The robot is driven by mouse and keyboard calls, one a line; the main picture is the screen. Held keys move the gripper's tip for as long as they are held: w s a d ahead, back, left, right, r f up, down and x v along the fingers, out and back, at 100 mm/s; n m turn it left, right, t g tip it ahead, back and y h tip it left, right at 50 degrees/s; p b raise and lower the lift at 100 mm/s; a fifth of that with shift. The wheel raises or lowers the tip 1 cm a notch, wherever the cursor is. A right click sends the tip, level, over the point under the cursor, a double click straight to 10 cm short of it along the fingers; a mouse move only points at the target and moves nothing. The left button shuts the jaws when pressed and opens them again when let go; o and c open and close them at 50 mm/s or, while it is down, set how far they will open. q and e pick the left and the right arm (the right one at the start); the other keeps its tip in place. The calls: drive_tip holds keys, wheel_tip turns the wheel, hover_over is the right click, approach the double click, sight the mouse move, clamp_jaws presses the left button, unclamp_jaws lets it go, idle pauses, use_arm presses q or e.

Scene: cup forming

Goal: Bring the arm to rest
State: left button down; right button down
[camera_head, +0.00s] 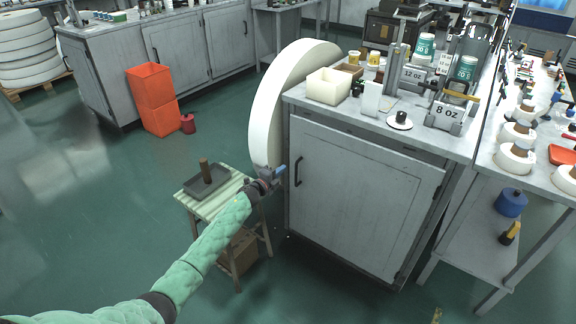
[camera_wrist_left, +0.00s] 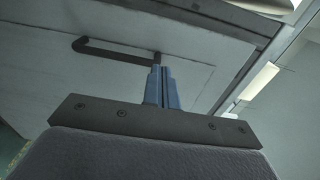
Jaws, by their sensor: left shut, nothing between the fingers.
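My left arm comes in from the lower left, covered in a green sleeve. My left gripper (camera_head: 279,171) is shut and empty, beside the left end of the grey cabinet (camera_head: 360,200) and near its door handle. In the left wrist view the blue fingers (camera_wrist_left: 162,88) are pressed together with nothing between them. The dark door handle (camera_wrist_left: 115,52) shows just behind the fingertips there; I cannot tell whether they touch. My right gripper is in neither view.
A small striped stool (camera_head: 225,200) with a grey tray (camera_head: 207,183) stands left of the gripper. A large white paper roll (camera_head: 268,115) leans by the cabinet. Green floor (camera_head: 110,210) is open at the left.

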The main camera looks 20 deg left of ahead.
use_arm(q)
drive_tip(key=s+a+r+n+y, duration=0.3)
drive_tip(key=a+r+n+y, duration=0.1)
drive_tip(key=a+n+y, duration=0.5)
drive_tip(key=s+d+r+n+g+y, duration=0.2)
drive_tip(key=s+r+n+g+y, duration=0.15)
drive_tip(key=s+r+n, duration=0.3)
drive_tip(key=s+d+f+n+g+h, duration=0.1)
drive_tip(key=s+d+g+h, duration=0.1)
drive_tip(key=s+d, duration=0.8)
drive_tip(key=s+d+f+n+g+h, duration=0.1)
drive_tip(key=s+d+f+g+h, duration=0.15)
drive_tip(key=s, duration=1.25)
drive_tip(key=s+d+f+n+g+h, duration=0.1)
drive_tip(key=s+d+n+g+h, duration=0.15)
drive_tip(key=s+d, duration=0.75)
drive_tip(key=s+f+g, duration=0.2)
drive_tip(key=s+f, duration=0.2)
drive_tip(key=s, duration=0.6)
drive_tip(key=s+f+g, duration=0.2)
drive_tip(key=s+f, duration=0.2)
drive_tip(key=s, duration=0.7)
drive_tip(key=shift+s+p, duration=0.25)
drive_tip(key=shift+p, duration=0.2)
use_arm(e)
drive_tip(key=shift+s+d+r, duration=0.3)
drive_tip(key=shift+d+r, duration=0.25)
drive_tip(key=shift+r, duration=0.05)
